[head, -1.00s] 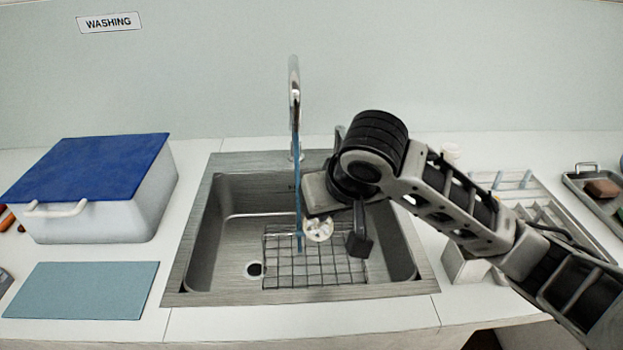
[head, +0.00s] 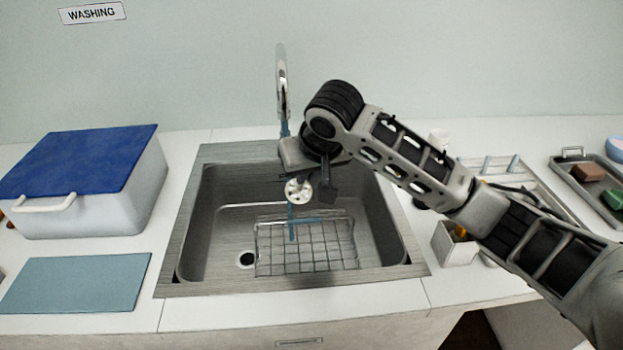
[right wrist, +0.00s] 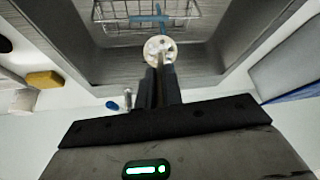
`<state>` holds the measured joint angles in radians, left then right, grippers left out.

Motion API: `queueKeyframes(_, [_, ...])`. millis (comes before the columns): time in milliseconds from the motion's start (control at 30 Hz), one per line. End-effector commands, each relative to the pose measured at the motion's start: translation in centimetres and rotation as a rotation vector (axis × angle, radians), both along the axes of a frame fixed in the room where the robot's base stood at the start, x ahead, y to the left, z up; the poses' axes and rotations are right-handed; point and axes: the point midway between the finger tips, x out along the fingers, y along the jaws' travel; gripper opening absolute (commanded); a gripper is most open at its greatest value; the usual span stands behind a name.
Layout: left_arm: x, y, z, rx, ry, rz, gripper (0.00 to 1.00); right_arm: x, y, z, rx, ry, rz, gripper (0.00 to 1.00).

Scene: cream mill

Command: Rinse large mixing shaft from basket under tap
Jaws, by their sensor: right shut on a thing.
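My right gripper (head: 326,188) is over the sink (head: 225,190), shut on the mixing shaft (head: 298,189), whose round white slotted end shows. In the right wrist view the white end (right wrist: 160,49) sits just beyond the two dark fingertips (right wrist: 161,74); the rest of the shaft is mostly hidden. The chrome tap (head: 282,80) stands at the back. A blue stream of water (head: 291,226) runs down from it, seen above and below the white end. In the head view they overlap; I cannot tell whether they touch. The wire basket (head: 306,268) lies empty in the sink. My left gripper is not in view.
A white box with a blue lid (head: 85,165) and a blue-grey mat (head: 75,284) are left of the sink. At right are a small white holder (head: 455,248), a rack (head: 530,185) and a tray (head: 562,180) with coloured blocks.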

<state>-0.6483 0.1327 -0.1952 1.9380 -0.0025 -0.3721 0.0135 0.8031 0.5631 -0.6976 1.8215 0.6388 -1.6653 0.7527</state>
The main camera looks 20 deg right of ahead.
Motion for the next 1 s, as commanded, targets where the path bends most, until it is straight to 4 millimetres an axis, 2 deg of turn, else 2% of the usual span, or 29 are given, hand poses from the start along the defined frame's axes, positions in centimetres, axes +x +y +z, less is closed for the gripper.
queueKeyframes(500, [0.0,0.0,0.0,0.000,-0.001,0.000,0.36,4.7,-0.5,-0.9,0.001,0.000,0.000,0.00])
queueKeyframes(700, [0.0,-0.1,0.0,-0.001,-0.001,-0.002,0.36,5.5,-0.5,-1.0,0.001,-0.002,0.000,0.00])
queueKeyframes(1000, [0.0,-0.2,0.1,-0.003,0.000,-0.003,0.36,5.6,-0.6,-1.1,0.000,-0.002,0.001,0.00])
